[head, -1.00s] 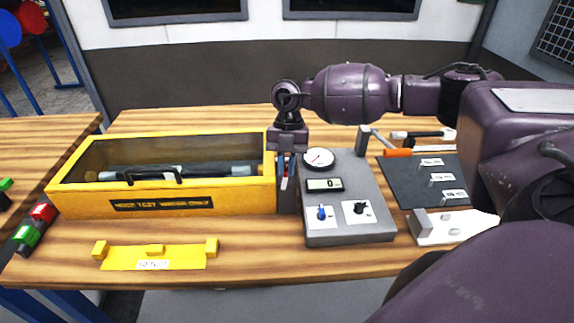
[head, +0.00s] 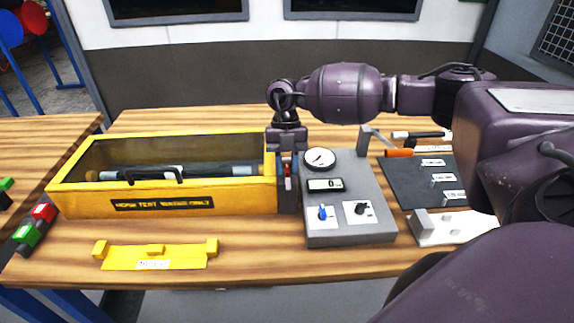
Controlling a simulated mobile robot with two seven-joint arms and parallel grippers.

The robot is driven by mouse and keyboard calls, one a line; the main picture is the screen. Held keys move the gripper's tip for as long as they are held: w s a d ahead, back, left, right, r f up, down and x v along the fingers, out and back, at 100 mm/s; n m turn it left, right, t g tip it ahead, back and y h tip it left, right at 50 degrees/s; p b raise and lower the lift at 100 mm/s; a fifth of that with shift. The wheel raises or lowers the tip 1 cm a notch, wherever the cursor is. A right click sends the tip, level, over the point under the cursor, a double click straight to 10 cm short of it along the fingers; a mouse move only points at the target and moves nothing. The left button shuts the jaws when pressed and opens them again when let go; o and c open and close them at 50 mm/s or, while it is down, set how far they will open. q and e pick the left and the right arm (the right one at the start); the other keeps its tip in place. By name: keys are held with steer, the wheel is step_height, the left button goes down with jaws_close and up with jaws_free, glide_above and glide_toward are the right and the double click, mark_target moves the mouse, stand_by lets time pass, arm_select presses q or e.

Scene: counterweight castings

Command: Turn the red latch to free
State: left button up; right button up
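The small red latch (head: 287,171) sits on a dark grey upright block (head: 288,197) between the yellow box and the grey control panel. My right gripper (head: 287,157) points down over the latch from above, with its fingers on either side of or just above it. The fingers are small and partly hidden, so I cannot tell whether they touch the latch or how far apart they are. My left gripper is not in view.
The yellow box (head: 90,200) with a dark handle stands to the left. The grey panel (head: 350,235) with a gauge, display and two knobs stands to the right. A yellow bracket (head: 155,258) lies in front. A dark mat (head: 412,187) lies farther right.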

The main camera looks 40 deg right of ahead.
steer(key=shift+o, duration=1)
